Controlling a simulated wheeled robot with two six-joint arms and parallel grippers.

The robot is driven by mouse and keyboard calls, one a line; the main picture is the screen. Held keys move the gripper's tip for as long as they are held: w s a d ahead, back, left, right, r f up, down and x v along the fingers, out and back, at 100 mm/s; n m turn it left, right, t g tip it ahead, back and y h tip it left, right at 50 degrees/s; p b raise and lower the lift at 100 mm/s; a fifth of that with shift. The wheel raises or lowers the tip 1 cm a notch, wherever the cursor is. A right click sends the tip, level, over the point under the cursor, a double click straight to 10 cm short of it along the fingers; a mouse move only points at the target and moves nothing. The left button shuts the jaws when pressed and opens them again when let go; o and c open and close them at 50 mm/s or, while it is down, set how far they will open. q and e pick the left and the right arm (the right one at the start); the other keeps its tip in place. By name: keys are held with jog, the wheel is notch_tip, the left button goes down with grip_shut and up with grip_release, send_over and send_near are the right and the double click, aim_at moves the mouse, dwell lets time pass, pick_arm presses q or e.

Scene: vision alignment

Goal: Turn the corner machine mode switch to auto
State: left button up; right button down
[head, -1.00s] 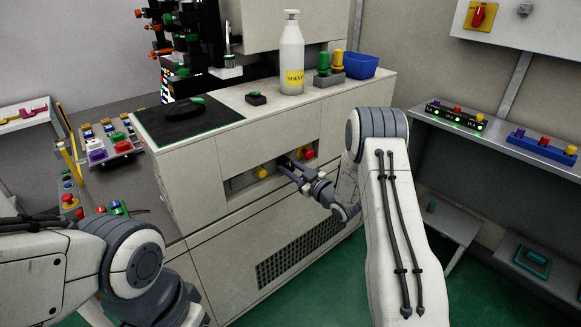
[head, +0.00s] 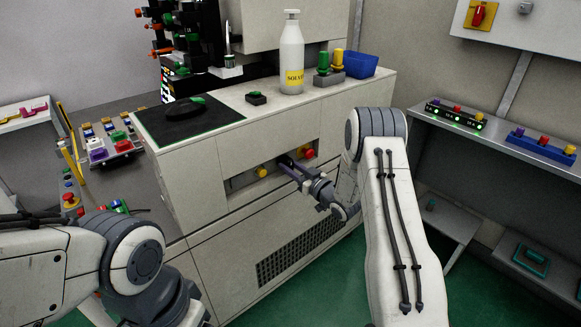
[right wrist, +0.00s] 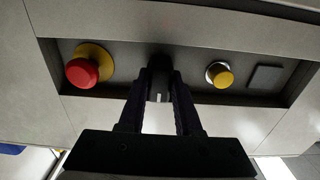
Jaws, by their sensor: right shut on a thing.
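The mode switch is a small black knob with a white mark (right wrist: 158,97), set in the recessed panel of the corner machine (head: 240,160). My right gripper (head: 288,163) is at the panel. In the right wrist view, its two fingers (right wrist: 160,90) are on either side of the knob and shut on it. In the head view, the fingers hide the knob. The white mark points along the fingers, toward the wrist. No auto label can be read. My left arm shows at the lower left, but its gripper is not in view.
A red button with a yellow collar (right wrist: 84,70) and a yellow button (right wrist: 220,75) flank the knob closely. A solvent bottle (head: 291,60) and blue bin (head: 361,64) stand on the machine top. A shelf with button boxes (head: 455,115) is at right.

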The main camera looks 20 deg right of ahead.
jog(key=shift+f, duration=0.1)
jog(key=c, duration=0.6)
grip_release()
jog(key=shift+s, duration=0.1)
jog(key=v, duration=1)
jog(key=shift+s, duration=0.15)
